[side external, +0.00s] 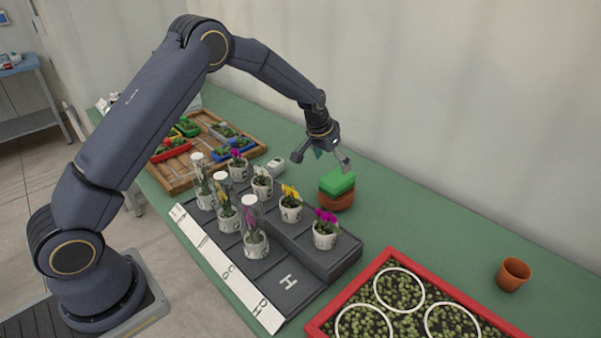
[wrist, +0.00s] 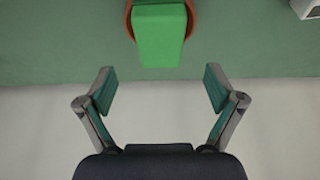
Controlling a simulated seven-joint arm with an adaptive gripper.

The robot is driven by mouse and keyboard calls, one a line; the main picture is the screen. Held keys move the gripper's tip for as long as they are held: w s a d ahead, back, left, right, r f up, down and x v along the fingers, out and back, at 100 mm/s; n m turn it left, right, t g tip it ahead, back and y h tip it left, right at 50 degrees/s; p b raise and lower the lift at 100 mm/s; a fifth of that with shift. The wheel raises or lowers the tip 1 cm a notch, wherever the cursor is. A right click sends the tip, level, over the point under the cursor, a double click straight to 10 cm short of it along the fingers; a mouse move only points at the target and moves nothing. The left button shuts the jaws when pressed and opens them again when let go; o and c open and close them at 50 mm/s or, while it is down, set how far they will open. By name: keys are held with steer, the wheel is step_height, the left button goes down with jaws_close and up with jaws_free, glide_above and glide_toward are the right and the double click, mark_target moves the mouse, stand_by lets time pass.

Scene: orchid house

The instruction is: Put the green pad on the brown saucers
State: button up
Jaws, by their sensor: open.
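The green pad (side external: 337,182) is a thick block lying on top of the brown saucers (side external: 336,200), near the back of the green table. In the wrist view the green pad (wrist: 160,35) is at the top centre, with an edge of the brown saucers (wrist: 129,20) showing around it. My gripper (side external: 323,160) is open and empty, above the table and just behind and to the left of the pad. In the wrist view my gripper's fingers (wrist: 160,90) are spread wide, apart from the pad.
A dark stepped stand (side external: 320,258) with several potted orchids is in front of the saucers. A wooden tray (side external: 178,183) is at the left, a red-framed planter (side external: 372,270) at the front right. A terracotta pot (side external: 513,275) stands at the right, with bare table around it.

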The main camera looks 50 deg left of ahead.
steer(key=shift+v, duration=1.15)
steer(key=s+d+r, duration=0.2)
steer(key=s+r, duration=1.5)
steer(key=r, duration=0.1)
steer(key=s+t, duration=0.1)
steer(key=s, duration=1.9)
steer(key=shift+s+d, duration=0.3)
steer(key=shift+d, duration=0.15)
